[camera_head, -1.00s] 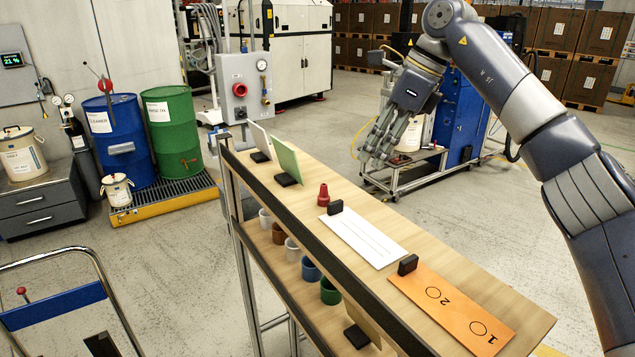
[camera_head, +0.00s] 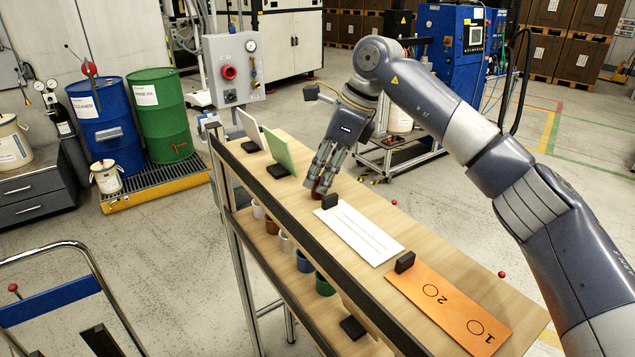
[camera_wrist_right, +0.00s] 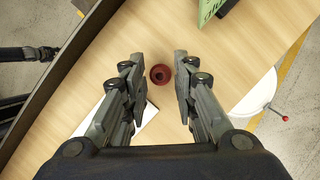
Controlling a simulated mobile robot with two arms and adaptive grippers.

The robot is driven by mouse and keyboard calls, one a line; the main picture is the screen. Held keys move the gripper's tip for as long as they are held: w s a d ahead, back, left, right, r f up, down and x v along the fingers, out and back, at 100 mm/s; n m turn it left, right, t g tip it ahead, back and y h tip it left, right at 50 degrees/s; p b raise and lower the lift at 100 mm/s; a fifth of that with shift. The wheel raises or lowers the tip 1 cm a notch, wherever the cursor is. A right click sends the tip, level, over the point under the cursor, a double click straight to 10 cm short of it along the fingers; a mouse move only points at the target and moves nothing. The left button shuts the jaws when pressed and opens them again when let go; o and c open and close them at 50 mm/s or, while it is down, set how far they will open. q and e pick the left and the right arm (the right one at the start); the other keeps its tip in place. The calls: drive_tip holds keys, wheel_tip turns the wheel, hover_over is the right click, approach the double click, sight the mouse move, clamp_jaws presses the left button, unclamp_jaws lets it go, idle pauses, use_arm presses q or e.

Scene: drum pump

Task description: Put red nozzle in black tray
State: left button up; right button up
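The red nozzle (camera_head: 317,190) stands on the wooden top shelf, mostly hidden behind my right gripper in the head view. My right gripper (camera_head: 320,184) is open and reaches down at the nozzle. In the right wrist view, the nozzle (camera_wrist_right: 160,74) shows from above as a dark red ring between the spread fingers (camera_wrist_right: 156,78), with gaps on both sides. I cannot make out a black tray for certain in either view. My left gripper is not in view.
The wooden shelf (camera_head: 385,215) also holds a white lined card (camera_head: 358,234), an orange numbered card (camera_head: 450,308) and a green card (camera_head: 281,150), with black blocks beside them. Colored cups, including a green one (camera_head: 324,285), stand on the lower shelf.

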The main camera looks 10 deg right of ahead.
drive_tip(key=shift+x, duration=0.85)
drive_tip(key=shift+f, duration=0.1)
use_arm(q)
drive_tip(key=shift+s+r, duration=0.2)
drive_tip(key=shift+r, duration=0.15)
use_arm(e)
drive_tip(key=c, duration=0.3)
drive_tip(key=shift+c, duration=0.2)
drive_tip(key=shift+r+b, duration=0.45)
drive_tip(key=shift+r, duration=1.05)
drive_tip(key=shift+w+d+r+b, duration=0.15)
drive_tip(key=shift+d+b, duration=0.2)
drive_tip(key=shift+d, duration=0.25)
drive_tip(key=shift+w+d+r+b, duration=0.2)
drive_tip(key=shift+d+b, duration=0.15)
drive_tip(key=shift+d, duration=0.3)
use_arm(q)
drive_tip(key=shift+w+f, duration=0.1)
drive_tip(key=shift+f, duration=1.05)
use_arm(e)
drive_tip(key=w+d+r, duration=0.1)
drive_tip(key=w+d, duration=0.2)
drive_tip(key=d, duration=1)
